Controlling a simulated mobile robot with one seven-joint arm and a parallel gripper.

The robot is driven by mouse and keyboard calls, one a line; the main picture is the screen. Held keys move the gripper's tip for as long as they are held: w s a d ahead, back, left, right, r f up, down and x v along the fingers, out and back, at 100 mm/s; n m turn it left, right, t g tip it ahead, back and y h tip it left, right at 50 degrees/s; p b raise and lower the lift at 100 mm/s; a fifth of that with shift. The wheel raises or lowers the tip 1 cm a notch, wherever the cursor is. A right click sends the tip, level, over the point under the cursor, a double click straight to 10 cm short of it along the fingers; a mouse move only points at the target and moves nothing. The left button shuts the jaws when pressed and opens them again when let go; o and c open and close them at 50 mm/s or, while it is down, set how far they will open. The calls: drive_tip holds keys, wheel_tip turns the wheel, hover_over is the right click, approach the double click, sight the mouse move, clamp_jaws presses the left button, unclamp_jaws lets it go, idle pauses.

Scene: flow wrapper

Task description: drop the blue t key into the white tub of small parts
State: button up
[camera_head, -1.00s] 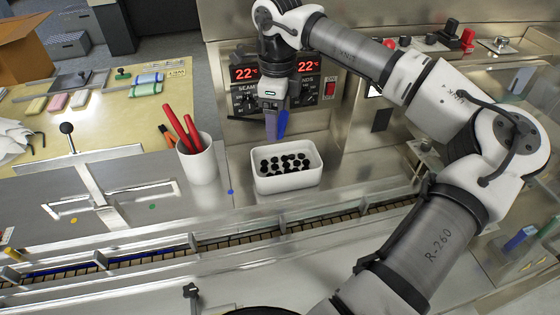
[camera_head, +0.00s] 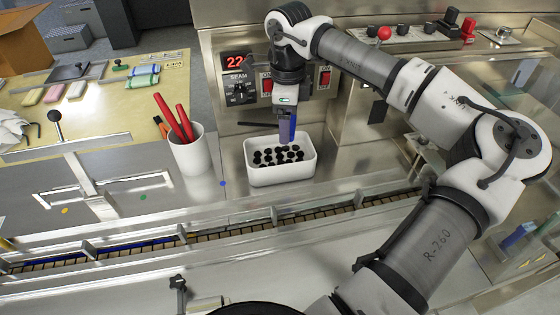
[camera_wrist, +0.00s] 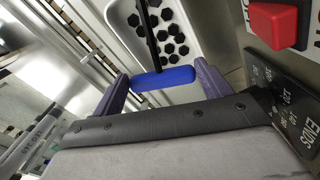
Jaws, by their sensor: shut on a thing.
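My gripper (camera_head: 287,130) is shut on the blue t key and holds it over the white tub. In the wrist view the blue t key (camera_wrist: 165,79) lies across between the two purple fingers, with its dark shaft pointing away over the tub. The white tub (camera_head: 281,175) stands upright on the steel top, below my gripper. It holds many small black parts and shows in the wrist view (camera_wrist: 208,50) just beyond the key.
A white cup (camera_head: 189,156) with red-handled tools stands left of the tub. The control panel (camera_head: 240,88) with display, knob and red switch (camera_wrist: 273,22) rises close behind the tub. A guide rail (camera_head: 250,213) and conveyor run in front.

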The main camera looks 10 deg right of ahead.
drive_tip(key=shift+f, duration=0.75)
drive_tip(key=o, duration=1)
drive_tip(key=shift+o, duration=0.2)
wheel_tip(320, 180, up, 14)
drive_tip(key=b, duration=0.2)
drive_tip(key=shift+b, duration=0.4)
